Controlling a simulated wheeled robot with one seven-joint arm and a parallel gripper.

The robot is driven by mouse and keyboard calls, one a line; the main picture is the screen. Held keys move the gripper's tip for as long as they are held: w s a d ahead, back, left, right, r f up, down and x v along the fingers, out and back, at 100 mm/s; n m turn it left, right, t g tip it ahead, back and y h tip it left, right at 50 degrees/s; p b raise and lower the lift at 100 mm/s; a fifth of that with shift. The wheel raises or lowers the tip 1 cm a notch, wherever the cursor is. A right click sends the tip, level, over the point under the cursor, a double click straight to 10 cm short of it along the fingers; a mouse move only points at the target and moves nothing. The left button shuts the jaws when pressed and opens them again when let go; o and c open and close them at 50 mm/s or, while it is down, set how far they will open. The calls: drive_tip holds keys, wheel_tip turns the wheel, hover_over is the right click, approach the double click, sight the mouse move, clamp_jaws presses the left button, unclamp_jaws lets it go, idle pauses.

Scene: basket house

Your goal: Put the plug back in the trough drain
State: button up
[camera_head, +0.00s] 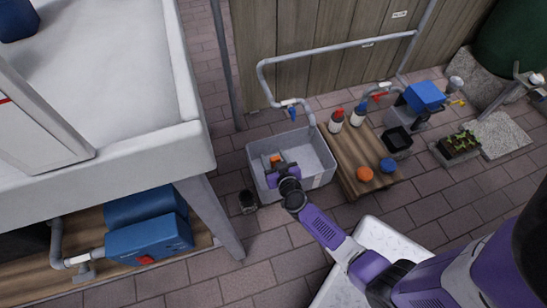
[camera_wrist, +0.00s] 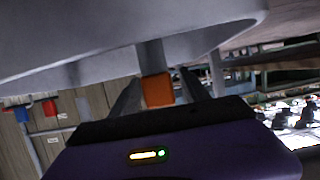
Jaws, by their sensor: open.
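The grey rectangular trough (camera_head: 318,160) stands on the paving at the centre of the head view. My gripper (camera_head: 271,161) is over or inside its left part. A small orange piece (camera_head: 275,158) shows at the fingertips; I cannot tell for sure that it is the plug. In the wrist view, my gripper (camera_wrist: 157,97) has its two dark fingers apart, with the orange block (camera_wrist: 157,89) between them and a grey stem behind it. I cannot tell whether the fingers touch it. The drain opening is not visible.
A wooden pallet (camera_head: 355,150) with bottles, an orange lid (camera_head: 364,174) and a blue lid (camera_head: 387,165) stands right of the trough. A grey pipe with a blue-handled tap (camera_head: 292,112) hangs at its back edge. A dark pot (camera_head: 248,202) and a large white basin (camera_head: 110,170) are left.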

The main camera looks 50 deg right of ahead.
drive_tip(key=shift+r, duration=0.15)
drive_tip(key=shift+r+p, duration=0.3)
drive_tip(key=shift+p, duration=0.05)
drive_tip(key=s+a+r+n+t+y+p, duration=0.35)
drive_tip(key=s+a+r+p, duration=0.25)
drive_tip(key=s+a+r, duration=1.3)
drive_tip(key=s+a+r+n+y, duration=0.1)
drive_tip(key=s+r, duration=0.3)
drive_tip(key=r, duration=0.5)
drive_tip(key=s+a+r+n+y, duration=0.2)
drive_tip(key=s+r+y, duration=0.1)
drive_tip(key=r, duration=0.6)
drive_tip(key=shift+s+r, duration=0.3)
drive_tip(key=shift+s, duration=0.25)
wheel_tip(320, 180, up, 29)
drive_tip(key=p, duration=2.9)
drive_tip(key=shift+r, duration=0.15)
